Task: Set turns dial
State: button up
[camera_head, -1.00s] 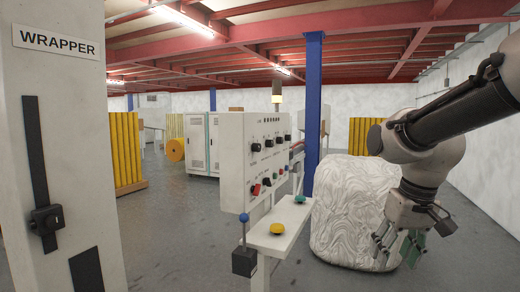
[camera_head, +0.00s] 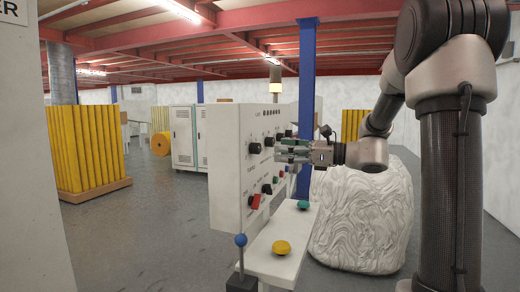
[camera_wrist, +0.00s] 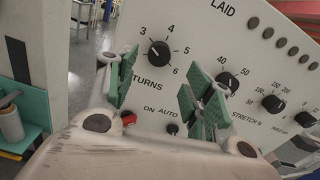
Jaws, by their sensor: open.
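The control panel (camera_head: 228,165) carries the TURNS dial (camera_wrist: 159,54), a black round knob with the numbers 3 to 6 around it. The dial's mark appears to point up and left, near the 3; the exact setting is hard to read. In the head view the dial (camera_head: 255,148) is the leftmost knob of the upper row. My gripper (camera_head: 278,151) is level with the panel face, its fingers pointing at it. In the wrist view my gripper (camera_wrist: 160,88) is open, with green pads on either side of the dial, apart from it. Nothing is between the pads.
More knobs, such as the STRETCH dial (camera_wrist: 228,82), sit to the right. A red switch (camera_head: 255,201) is below. A shelf under the panel bears a yellow button (camera_head: 281,248) and a green button (camera_head: 303,205). A wrapped white load (camera_head: 360,220) stands behind at right.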

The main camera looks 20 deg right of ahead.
aim_at(260, 149)
jog(key=x, duration=0.7)
jog(key=shift+w+a+f, duration=0.1)
jog(key=shift+w+a, duration=0.15)
jog(key=shift+a, duration=0.05)
jog(key=c, duration=1)
